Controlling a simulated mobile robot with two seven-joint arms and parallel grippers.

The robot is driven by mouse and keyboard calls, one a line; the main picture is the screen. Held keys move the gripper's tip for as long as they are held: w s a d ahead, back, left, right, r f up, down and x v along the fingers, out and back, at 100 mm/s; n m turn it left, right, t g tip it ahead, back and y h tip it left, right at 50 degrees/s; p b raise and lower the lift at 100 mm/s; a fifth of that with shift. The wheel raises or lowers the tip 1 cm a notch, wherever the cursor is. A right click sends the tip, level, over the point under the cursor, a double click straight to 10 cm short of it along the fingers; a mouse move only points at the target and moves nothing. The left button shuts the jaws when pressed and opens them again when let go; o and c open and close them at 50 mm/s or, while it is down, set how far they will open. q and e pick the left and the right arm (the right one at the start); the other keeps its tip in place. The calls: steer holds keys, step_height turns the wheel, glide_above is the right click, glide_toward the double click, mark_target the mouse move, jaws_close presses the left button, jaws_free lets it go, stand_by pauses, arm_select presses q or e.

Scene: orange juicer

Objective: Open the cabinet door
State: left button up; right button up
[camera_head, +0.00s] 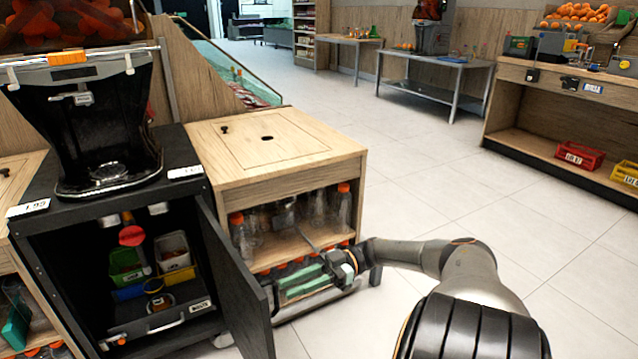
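The black cabinet (90,222) stands at the lower left under an orange juicer. Its dark door (236,285) is swung well out from the front, so the inside shows. The door's outer face is turned away from view. My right gripper (290,284) is to the right of the door, in front of the wooden bottle stand. Its two green-padded fingers look apart, with nothing seen between them. Whether it touches the door's far side cannot be told. My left gripper is not in view.
The juicer (95,125) stands on the cabinet. Inside are bins and a handled drawer (165,318). A wooden stand (270,150) with several orange-capped bottles stands close on the right. Tiled floor (440,180) is free beyond it. A wooden counter (545,85) stands at the far right.

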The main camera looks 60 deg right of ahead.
steer(key=b+v, duration=0.2)
steer(key=v, duration=0.6)
stand_by(0.4)
steer(key=shift+s+d, duration=0.1)
steer(key=shift+d, duration=0.05)
